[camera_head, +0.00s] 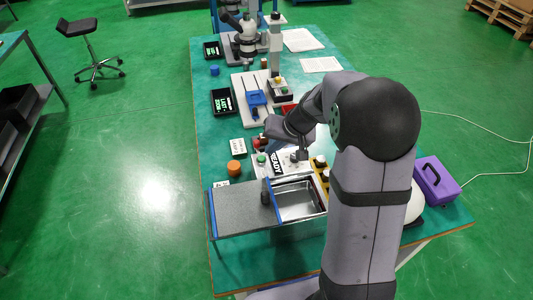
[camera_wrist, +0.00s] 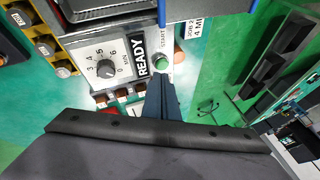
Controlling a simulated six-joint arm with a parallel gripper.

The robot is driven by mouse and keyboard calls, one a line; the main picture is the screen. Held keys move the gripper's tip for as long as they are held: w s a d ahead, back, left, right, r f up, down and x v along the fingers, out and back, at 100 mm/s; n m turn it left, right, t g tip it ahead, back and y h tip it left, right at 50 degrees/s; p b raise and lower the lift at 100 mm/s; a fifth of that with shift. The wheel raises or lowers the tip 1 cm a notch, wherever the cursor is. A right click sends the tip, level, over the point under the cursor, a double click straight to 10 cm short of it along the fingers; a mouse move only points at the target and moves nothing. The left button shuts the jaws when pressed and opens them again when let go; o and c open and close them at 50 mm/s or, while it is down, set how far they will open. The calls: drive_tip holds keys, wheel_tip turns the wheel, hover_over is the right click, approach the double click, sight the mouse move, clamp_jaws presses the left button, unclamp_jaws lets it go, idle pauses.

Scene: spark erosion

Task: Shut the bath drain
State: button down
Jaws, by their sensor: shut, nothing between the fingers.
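The bath (camera_head: 298,201) is an open metal tank at the front of the bench in the head view. Its edge also shows at the top of the wrist view (camera_wrist: 110,12). I cannot make out the drain itself. A yellow strip with dark, light-topped knobs (camera_head: 321,174) stands beside the bath and shows at upper left in the wrist view (camera_wrist: 42,42). My gripper (camera_wrist: 160,80) is shut and empty, its tips close to the green START button (camera_wrist: 161,60). I cannot tell whether they touch it. In the head view my arm hides much of this area.
The control panel (camera_wrist: 88,52) has a dial and a READY sign (camera_wrist: 141,54). A grey slab with blue edges (camera_head: 240,211) lies left of the bath. An orange round piece (camera_head: 235,168) and a purple case (camera_head: 436,180) stand on the bench.

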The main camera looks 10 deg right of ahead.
drive_tip(key=w+d+f+m+t+b, duration=0.1)
drive_tip(key=w+d+f+t+b, duration=0.1)
drive_tip(key=w, duration=0.5)
drive_tip(key=shift+w+d+f+b, duration=0.15)
drive_tip(key=shift+d+f+b, duration=0.15)
drive_tip(key=shift+d+f, duration=0.5)
drive_tip(key=p, duration=0.2)
approach(258, 149)
drive_tip(key=shift+w+d+f, duration=0.15)
drive_tip(key=shift+w+f, duration=1.7)
drive_tip(key=shift+w, duration=0.2)
